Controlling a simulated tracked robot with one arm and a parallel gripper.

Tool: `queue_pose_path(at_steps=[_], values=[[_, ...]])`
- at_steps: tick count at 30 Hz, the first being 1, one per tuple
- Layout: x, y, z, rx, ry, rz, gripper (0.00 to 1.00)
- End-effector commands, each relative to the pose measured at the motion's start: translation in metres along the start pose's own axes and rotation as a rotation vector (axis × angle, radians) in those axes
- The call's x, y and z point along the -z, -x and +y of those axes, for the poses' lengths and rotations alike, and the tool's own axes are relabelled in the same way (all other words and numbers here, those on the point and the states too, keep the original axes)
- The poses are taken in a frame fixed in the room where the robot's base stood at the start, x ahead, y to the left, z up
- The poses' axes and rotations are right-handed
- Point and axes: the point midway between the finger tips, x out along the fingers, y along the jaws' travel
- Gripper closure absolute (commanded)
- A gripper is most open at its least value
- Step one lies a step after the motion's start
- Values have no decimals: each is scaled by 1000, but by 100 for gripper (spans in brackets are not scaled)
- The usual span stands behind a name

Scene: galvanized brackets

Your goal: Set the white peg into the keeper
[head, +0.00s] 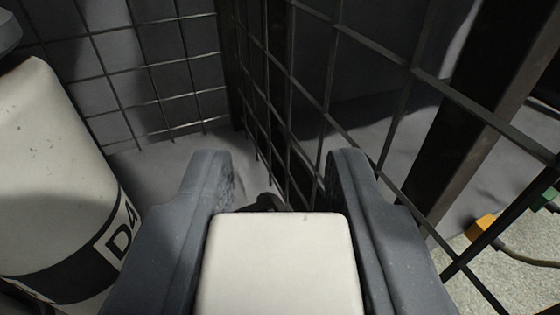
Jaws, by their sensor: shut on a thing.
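My gripper (280,185) points away from the camera, with one dark grey finger on each side. It is shut on the white peg (280,262), whose pale, blocky, rounded-corner end fills the space between the fingers at the bottom of the view. The rest of the peg is hidden from this angle. A small dark piece (268,202) shows just beyond the peg, between the fingers; I cannot tell whether it is the keeper. No keeper is clearly recognisable.
A white canister (60,150) with a dark band and a "D4" label stands close on the left. Wire mesh panels (165,60) meet at a dark post (235,60) ahead and run along the right. Beyond the right mesh lies an orange connector (480,227) with a cable.

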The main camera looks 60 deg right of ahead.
Motion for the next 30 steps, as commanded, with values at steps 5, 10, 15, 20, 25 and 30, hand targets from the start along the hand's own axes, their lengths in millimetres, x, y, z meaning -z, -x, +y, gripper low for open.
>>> queue_pose_path(at_steps=[5,10,15,20,25,30], values=[[2,-10,1,-2,0,1,100],[-20,-16,3,-3,3,-1,100],[-33,-18,1,-1,0,1,100],[-32,-18,1,-1,0,2,100],[-35,-18,1,-1,1,1,100],[-38,-18,1,-2,1,1,62]])
